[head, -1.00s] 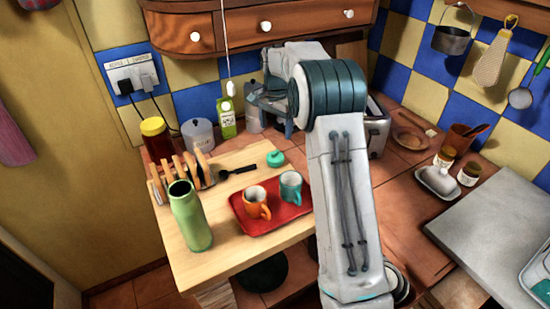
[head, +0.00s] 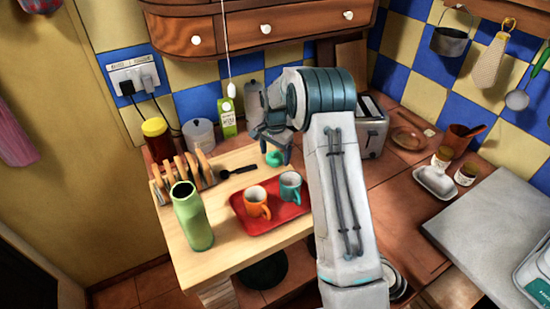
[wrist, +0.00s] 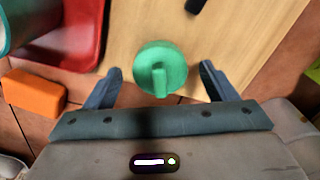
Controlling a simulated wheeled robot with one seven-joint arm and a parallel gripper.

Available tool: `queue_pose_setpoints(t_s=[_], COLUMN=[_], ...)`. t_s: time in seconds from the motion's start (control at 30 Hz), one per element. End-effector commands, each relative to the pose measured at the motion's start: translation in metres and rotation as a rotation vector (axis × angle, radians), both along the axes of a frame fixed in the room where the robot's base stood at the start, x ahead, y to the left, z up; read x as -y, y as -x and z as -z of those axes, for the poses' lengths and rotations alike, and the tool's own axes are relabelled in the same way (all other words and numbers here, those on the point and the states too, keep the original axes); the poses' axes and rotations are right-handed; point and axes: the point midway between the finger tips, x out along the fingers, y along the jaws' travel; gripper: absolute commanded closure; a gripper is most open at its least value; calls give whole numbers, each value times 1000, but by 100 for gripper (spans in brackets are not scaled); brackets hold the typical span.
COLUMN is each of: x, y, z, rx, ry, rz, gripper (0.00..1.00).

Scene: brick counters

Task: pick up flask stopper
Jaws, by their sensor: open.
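The flask stopper (wrist: 160,65) is a round teal-green cap with a raised grip bar. It lies on the wooden board (head: 222,245), and in the head view the stopper (head: 273,158) shows just below my gripper (head: 274,150). In the wrist view my gripper (wrist: 160,92) is open, one finger to each side of the stopper and apart from it. The gripper is empty. The open green flask (head: 192,218) stands upright at the board's front left.
A red tray (head: 270,228) with an orange mug (head: 256,203) and a teal mug (head: 290,186) is close to the stopper. A black utensil (head: 240,171) lies left of it. A toast rack (head: 196,172), a jar (head: 158,140) and a green carton (head: 227,118) stand nearby.

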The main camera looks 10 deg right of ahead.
Motion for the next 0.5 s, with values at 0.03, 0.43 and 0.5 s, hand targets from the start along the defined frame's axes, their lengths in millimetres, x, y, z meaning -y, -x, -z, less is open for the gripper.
queue_pose_setpoints(t_s=[0.03,0.43,0.5], x=[0,0,0], y=[0,0,0], z=[0,0,0], rx=[0,0,0], ry=[0,0,0], rz=[0,0,0], gripper=[21,70,70])
